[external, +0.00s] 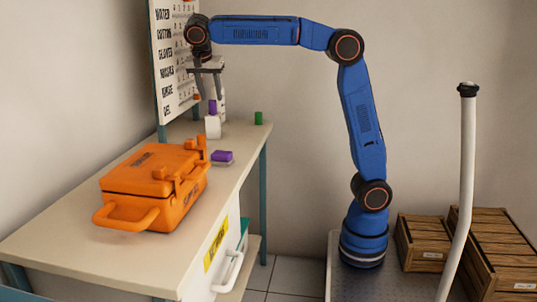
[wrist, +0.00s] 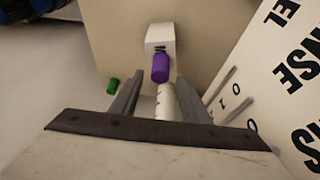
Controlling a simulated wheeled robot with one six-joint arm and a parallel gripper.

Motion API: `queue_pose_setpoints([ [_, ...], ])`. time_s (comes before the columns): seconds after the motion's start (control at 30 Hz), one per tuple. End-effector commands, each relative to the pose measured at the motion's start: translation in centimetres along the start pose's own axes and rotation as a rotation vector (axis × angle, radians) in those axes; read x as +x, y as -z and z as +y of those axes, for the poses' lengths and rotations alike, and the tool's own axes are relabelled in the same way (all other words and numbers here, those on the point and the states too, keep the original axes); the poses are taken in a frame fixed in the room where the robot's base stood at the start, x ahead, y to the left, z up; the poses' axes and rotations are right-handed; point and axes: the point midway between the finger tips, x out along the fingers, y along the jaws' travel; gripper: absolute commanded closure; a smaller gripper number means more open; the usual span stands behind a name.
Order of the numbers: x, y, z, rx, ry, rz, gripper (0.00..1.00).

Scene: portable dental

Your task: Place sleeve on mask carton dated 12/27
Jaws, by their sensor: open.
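My gripper (external: 210,98) points down above the far end of the bench, its two fingers apart; they also show in the wrist view (wrist: 158,95). A white carton (external: 213,127) with dark print stands below, also in the wrist view (wrist: 160,32). A purple cylinder (wrist: 160,68) appears over the carton's near edge, and shows above it in the external view (external: 212,108). A white cylinder with small dark marks (wrist: 166,103) lies between the fingers in the wrist picture; contact is not visible. I cannot tell which piece is the sleeve, and no date is readable.
A green cylinder (external: 259,118) stands near the bench's far right corner. A purple block (external: 222,157) lies beside the orange case (external: 155,182). The lettered board (external: 175,60) rises close to my gripper on the left. The bench (external: 60,245) is clear at its front left.

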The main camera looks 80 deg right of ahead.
Motion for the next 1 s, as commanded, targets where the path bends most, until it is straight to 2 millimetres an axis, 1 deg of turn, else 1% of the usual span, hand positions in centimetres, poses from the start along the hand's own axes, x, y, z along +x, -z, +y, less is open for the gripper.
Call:
queue_pose_setpoints([
  [0.03, -1.1, -0.1, -0.1, -0.001, 0.003, -0.001, 0.58],
  [0.2, -4.3, -0.1, -0.1, -0.001, 0.003, -0.001, 0.58],
  [0.3, -5.7, -0.1, -0.1, -0.002, 0.001, -0.001, 0.58],
  [0.43, -7.1, -0.1, 0.0, -0.002, 0.001, 0.000, 0.58],
  [0.6, -7.8, 0.0, 0.0, -0.001, 0.001, 0.000, 0.58],
  [0.83, -7.8, 0.1, 0.3, -0.011, 0.002, -0.003, 0.58],
  [0.93, -7.5, 0.7, 1.4, -0.057, 0.013, -0.014, 0.58],
  [1.0, -7.1, 1.3, 2.8, -0.115, 0.027, -0.028, 0.58],
])
